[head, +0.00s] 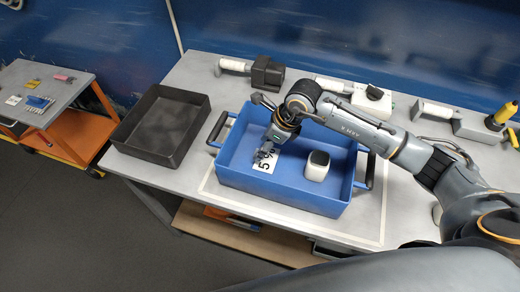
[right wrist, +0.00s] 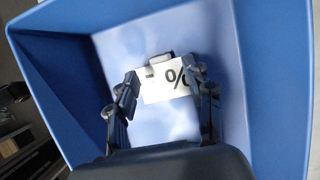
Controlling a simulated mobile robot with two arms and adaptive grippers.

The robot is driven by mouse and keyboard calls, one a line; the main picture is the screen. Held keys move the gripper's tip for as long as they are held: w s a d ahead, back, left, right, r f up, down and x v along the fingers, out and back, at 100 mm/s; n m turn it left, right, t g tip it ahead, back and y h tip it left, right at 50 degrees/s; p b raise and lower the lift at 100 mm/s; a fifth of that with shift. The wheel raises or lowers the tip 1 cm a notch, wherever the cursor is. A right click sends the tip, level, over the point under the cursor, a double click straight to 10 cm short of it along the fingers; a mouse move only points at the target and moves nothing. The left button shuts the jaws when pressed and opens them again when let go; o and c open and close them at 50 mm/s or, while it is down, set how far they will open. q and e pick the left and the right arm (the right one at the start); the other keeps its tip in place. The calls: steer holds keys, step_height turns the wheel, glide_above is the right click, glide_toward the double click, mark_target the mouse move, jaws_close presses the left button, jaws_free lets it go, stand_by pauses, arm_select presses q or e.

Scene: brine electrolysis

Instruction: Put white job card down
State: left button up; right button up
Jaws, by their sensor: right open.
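The white job card (head: 263,167), with dark "5 %" print, is inside the blue tray (head: 237,176), left of a white and black object. In the right wrist view the card (right wrist: 160,90) shows between the fingertips, with its "%" sign visible and part of it covered by the fingers. A small grey piece (right wrist: 159,59) sits at its far edge. My right gripper (head: 268,151) reaches down into the tray, open, its fingers on either side of the card (right wrist: 163,88). I cannot tell whether the card lies flat on the tray floor. My left gripper is not in view.
A white and black rounded object (head: 317,167) stands in the tray. An empty black bin (head: 161,127) is left of it on the grey table (head: 205,70). Handled tools and a white box (head: 371,99) line the back. An orange cart (head: 75,130) stands far left.

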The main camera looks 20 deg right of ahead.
mark_target(275, 161)
steer(key=b+v, duration=0.1)
steer(key=v, duration=0.7)
steer(key=shift+r, duration=0.35)
steer(key=shift+s+f, duration=0.1)
